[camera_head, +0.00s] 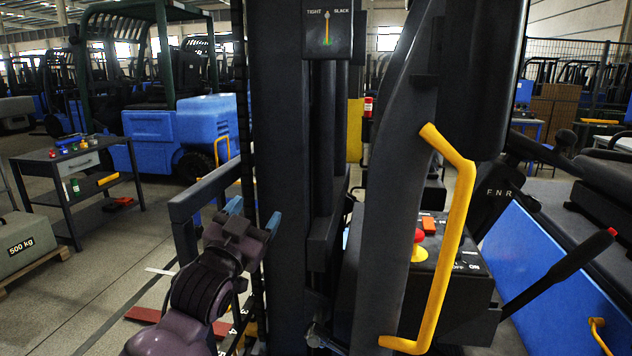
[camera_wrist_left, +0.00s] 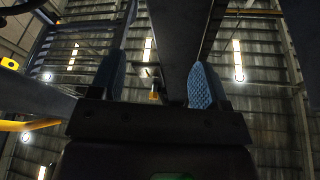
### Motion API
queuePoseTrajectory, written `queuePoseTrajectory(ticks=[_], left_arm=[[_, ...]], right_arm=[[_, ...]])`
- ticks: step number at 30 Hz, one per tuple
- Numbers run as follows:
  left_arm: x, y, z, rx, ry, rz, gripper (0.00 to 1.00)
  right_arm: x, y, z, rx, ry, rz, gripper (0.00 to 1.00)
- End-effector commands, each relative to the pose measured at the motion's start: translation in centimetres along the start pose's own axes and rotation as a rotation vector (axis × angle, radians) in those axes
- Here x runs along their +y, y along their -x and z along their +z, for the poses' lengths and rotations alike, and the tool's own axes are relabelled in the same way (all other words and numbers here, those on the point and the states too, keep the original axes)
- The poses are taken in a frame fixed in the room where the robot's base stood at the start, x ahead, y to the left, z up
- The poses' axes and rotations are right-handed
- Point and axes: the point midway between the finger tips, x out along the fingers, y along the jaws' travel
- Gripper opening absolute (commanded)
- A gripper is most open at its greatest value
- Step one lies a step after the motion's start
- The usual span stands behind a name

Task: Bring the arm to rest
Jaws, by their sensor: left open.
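My left arm comes in from the lower left in the head view. Its gripper (camera_head: 253,213) is open, with two blue fingertips pointing up, in front of the dark mast (camera_head: 277,120). In the left wrist view the open gripper (camera_wrist_left: 160,82) has its two blue ridged pads apart, with no object held between them. Behind the pads a dark beam rises toward the roof. I cannot tell whether the gripper touches the mast. My right gripper is in neither view.
A yellow grab handle (camera_head: 453,255), a control box with a red button (camera_head: 418,237) and a black lever (camera_head: 560,272) stand to the right. A tool cart (camera_head: 70,160) and a 500 kg weight (camera_head: 25,245) are at left.

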Motion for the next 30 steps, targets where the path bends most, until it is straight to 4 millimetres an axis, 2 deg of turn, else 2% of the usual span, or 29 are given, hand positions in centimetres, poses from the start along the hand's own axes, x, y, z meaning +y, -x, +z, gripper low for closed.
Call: queuePoseTrajectory(ticks=[1,3,8,15,20,24,27,30], left_arm=[[-0.1,1.6,2.6,-0.04,0.023,-0.009,0.7],[-0.2,3.6,5.5,-0.084,0.05,-0.02,0.7],[-0.3,9.0,11.9,-0.198,0.098,-0.05,0.7],[0.1,18.8,20.4,-0.406,0.151,-0.096,0.7],[0.8,26.3,24.9,-0.555,0.18,-0.126,0.7],[1.8,33.3,28.0,-0.686,0.202,-0.149,0.7],[2.5,38.0,29.4,-0.771,0.217,-0.162,0.7],[3.3,41.8,30.2,-0.838,0.229,-0.171,0.7]], right_arm=[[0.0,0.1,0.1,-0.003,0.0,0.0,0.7],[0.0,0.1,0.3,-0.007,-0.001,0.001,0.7],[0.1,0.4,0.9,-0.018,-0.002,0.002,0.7],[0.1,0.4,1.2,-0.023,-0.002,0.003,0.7],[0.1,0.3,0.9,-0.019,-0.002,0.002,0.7],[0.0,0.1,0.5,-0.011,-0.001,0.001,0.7],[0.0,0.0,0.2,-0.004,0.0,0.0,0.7],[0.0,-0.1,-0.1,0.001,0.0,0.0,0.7]])
